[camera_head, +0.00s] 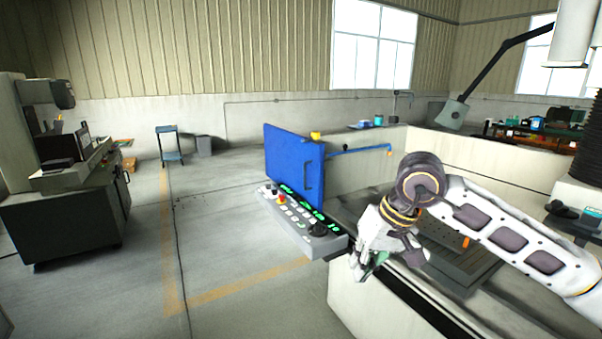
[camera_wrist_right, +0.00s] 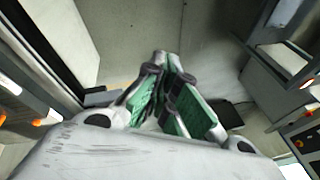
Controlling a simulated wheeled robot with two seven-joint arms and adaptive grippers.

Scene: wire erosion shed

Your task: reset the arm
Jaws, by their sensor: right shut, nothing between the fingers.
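My right arm (camera_head: 500,225) comes in from the right in the head view, a white arm with dark pads. It bends down at a dark round joint. My right gripper (camera_head: 366,268) hangs at its end, pointing down close to the right end of the control panel (camera_head: 283,222). I cannot tell whether it touches the panel. In the right wrist view the gripper's green-padded fingers (camera_wrist_right: 167,66) are together at the tips with nothing between them. My left gripper is in neither view.
A blue upright board (camera_head: 295,160) stands behind the control panel on the machine. A perforated dark plate (camera_head: 462,262) lies in the machine's bed, below my arm. A grey machine (camera_head: 62,210) stands at far left. The floor (camera_head: 215,240) between is clear.

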